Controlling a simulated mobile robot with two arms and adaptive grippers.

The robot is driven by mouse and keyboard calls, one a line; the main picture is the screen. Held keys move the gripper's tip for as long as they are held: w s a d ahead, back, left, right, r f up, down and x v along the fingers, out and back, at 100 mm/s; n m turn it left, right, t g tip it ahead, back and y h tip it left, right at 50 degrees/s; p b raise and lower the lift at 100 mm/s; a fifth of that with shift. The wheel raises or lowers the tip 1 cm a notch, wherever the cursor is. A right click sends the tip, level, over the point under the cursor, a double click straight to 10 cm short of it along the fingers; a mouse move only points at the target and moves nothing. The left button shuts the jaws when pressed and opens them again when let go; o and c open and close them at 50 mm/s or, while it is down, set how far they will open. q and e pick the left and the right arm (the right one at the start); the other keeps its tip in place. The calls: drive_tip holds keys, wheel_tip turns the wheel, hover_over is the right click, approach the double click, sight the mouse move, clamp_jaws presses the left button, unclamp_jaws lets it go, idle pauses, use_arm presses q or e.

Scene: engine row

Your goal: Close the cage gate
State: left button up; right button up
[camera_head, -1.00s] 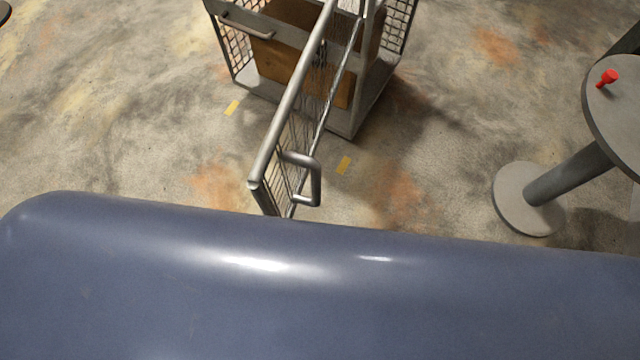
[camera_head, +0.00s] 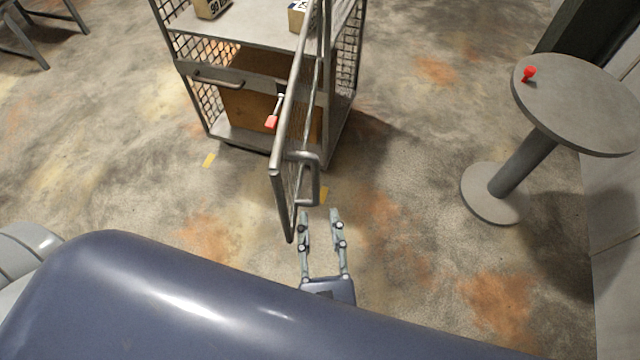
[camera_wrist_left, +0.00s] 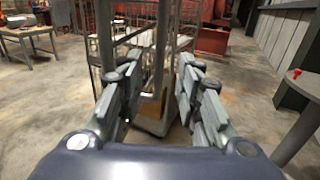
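The cage gate (camera_head: 292,150) is a grey metal mesh panel standing open, swung out from the cage (camera_head: 205,110) toward me. A bent bar handle (camera_head: 314,180) sticks out on its right side near the free end. My left gripper (camera_head: 320,212) is open, with its fingertips close to the handle's lower end. Whether they touch it I cannot tell. In the left wrist view the open fingers (camera_wrist_left: 158,85) frame upright bars of the gate (camera_wrist_left: 160,50), with nothing gripped. My blue arm covers the bottom of the head view. My right gripper does not show.
The cage holds small boxes (camera_head: 212,8) on its shelf and a brown box (camera_head: 250,112) below. A red-ended latch piece (camera_head: 272,121) shows beside the gate. A round grey table (camera_head: 580,105) with a red pin (camera_head: 529,73) stands at right. Floor between is clear.

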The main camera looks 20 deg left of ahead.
sight(316, 187)
use_arm(q)
drive_tip(key=p+x, duration=0.3)
drive_tip(key=x, duration=0.5)
drive_tip(key=shift+w+a+r, duration=0.1)
drive_tip(key=shift+w+a, duration=0.05)
drive_tip(key=shift+w, duration=0.25)
drive_tip(key=shift+w+a+p, duration=0.15)
drive_tip(key=shift+w+p, duration=0.15)
drive_tip(key=shift+w, duration=0.05)
clamp_jaws()
